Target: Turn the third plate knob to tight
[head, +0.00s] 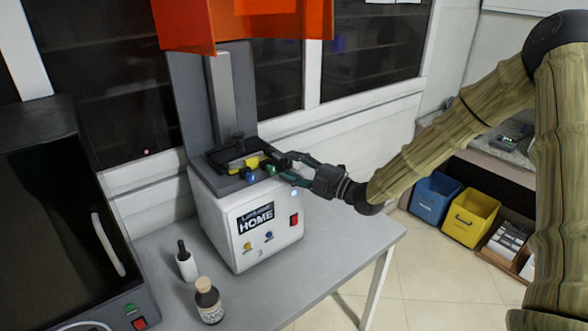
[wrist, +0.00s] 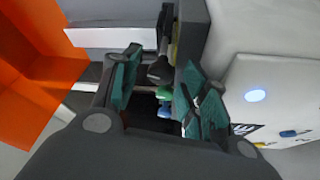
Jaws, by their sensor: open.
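The white machine (head: 228,220) stands on the grey table with a dark recess in its top. In the recess are a yellow bar (head: 245,162), a black knob (head: 238,140), a blue knob (head: 252,177) and a green knob (head: 270,168). I cannot tell which one is the third plate knob. My gripper (head: 285,168) is open at the right of the recess, close to the green knob. In the wrist view its teal pads stand apart, with a black knob (wrist: 160,72), a green knob (wrist: 165,88) and a blue piece (wrist: 165,112) showing between them. Contact is unclear.
Orange panels (head: 185,25) hang above the machine by its grey column (head: 220,95). A white bottle (head: 187,265) and a dark bottle (head: 209,302) stand in front. A black appliance (head: 60,210) is at left. Blue (head: 434,197) and yellow bins (head: 470,217) are at right.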

